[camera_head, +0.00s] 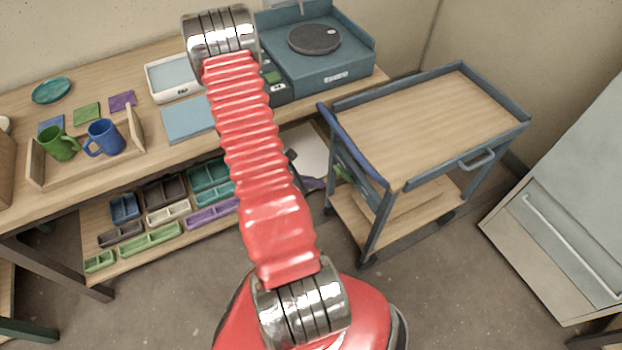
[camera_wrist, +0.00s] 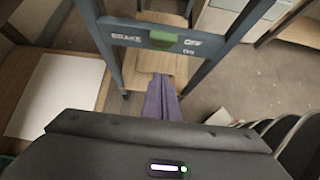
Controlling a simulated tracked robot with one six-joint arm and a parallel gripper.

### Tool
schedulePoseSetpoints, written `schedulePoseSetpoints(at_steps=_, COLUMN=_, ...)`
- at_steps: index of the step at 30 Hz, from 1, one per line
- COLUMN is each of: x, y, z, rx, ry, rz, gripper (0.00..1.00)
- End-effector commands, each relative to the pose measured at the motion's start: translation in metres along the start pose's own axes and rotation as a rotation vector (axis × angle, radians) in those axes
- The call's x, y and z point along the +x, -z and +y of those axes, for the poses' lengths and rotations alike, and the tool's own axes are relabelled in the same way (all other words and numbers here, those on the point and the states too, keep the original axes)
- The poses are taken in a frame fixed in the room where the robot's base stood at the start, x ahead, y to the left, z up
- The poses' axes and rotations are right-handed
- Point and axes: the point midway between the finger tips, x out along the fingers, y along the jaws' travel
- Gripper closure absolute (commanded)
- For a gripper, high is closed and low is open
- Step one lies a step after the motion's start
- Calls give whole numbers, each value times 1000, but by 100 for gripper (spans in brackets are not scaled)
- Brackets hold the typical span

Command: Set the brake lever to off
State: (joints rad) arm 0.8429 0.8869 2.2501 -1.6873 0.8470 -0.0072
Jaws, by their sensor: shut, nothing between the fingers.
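The brake lever, a short green handle (camera_wrist: 163,38), sits on a blue-grey panel (camera_wrist: 130,32) of the cart in the wrist view. The panel reads BRAKE left of it, and OFF above ON right of it. I cannot tell which mark the lever points at. A bit of green shows at the cart's left end (camera_head: 343,174) in the head view. My gripper's purple fingers (camera_wrist: 161,82) are shut and empty. In the picture they lie just below the lever, apparently apart from it. In the head view my gripper (camera_head: 315,184) is partly hidden behind my arm, left of the cart.
The cart (camera_head: 430,115) has an empty wooden top and a lower shelf. A workbench (camera_head: 170,150) with mugs, a tray and a teal machine (camera_head: 325,62) stands left, with several small bins below. A grey cabinet (camera_head: 560,220) stands right. The floor before the cart is clear.

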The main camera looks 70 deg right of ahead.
Motion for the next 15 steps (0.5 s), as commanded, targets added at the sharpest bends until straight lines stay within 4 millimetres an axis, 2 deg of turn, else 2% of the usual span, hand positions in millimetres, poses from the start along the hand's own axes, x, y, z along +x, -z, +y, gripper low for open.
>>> schedulePoseSetpoints(at_steps=4, x=16, y=-1, z=0, rx=2, ry=2, rz=0, gripper=100)
schedulePoseSetpoints(at_steps=15, x=22, y=-36, z=0, rx=3, ry=1, rz=0, gripper=100)
